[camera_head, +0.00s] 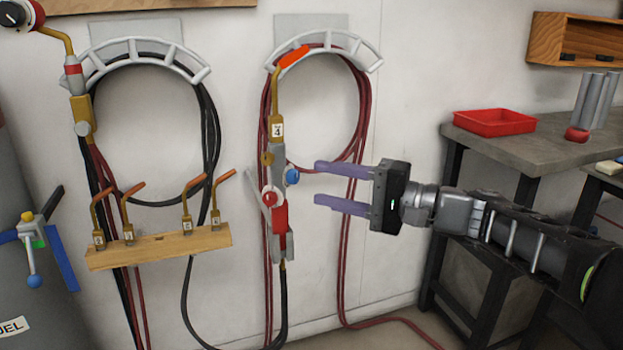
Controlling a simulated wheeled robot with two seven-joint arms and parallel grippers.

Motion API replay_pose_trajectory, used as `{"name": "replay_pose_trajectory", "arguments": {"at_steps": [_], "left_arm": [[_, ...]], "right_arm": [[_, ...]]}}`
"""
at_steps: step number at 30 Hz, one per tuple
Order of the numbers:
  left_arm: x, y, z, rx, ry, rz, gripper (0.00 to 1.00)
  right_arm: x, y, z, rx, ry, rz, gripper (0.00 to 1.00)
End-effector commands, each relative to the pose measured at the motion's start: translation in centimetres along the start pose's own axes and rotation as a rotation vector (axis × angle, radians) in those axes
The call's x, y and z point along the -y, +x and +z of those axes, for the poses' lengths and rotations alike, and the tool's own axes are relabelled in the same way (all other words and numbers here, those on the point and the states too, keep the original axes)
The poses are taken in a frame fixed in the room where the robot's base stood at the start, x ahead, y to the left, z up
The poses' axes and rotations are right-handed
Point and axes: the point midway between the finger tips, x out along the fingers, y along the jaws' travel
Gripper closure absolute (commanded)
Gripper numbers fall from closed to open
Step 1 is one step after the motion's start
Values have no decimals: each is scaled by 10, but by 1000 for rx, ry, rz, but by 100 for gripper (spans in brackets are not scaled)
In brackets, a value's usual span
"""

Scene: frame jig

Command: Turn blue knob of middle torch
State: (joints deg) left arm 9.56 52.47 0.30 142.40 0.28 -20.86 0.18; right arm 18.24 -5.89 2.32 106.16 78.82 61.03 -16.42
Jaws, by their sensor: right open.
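The middle torch (278,160) hangs upright in front of the wall, with a brass neck, a grey body and a tag reading 4. Its blue knob (292,177) sticks out on the right side of the body. A red knob (269,198) sits a little lower on its front. My right gripper (317,183) comes in from the right with its two purple fingers apart, one above and one below the blue knob's height. The fingertips appear just right of the blue knob; I cannot tell the depth gap. My left gripper is not in view.
Red hoses (347,250) hang behind my right gripper. A wooden rack (160,246) with several brass tips is at left, near another torch (80,110). A grey workbench (520,150) with a red tray (494,122) stands at right, behind my arm.

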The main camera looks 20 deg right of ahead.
Motion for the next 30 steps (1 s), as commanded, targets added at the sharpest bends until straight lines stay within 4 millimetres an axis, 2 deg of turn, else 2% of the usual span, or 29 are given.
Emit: {"name": "replay_pose_trajectory", "arguments": {"at_steps": [3, 7, 24, 27, 29, 30], "left_arm": [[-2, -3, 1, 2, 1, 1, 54], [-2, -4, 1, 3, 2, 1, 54], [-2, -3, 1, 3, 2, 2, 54], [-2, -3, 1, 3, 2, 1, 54], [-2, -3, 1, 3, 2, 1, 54], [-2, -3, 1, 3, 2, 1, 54]], "right_arm": [[1, -19, 0, -2, 0, -1, 54], [1, -30, 0, 0, 0, -1, 54], [-1, -31, -4, -15, 12, 4, 54], [-12, -32, -18, -75, 20, 46, 54], [-30, -34, -30, -129, 25, 106, 54], [-47, -36, -38, -170, 25, 158, 54]]}}
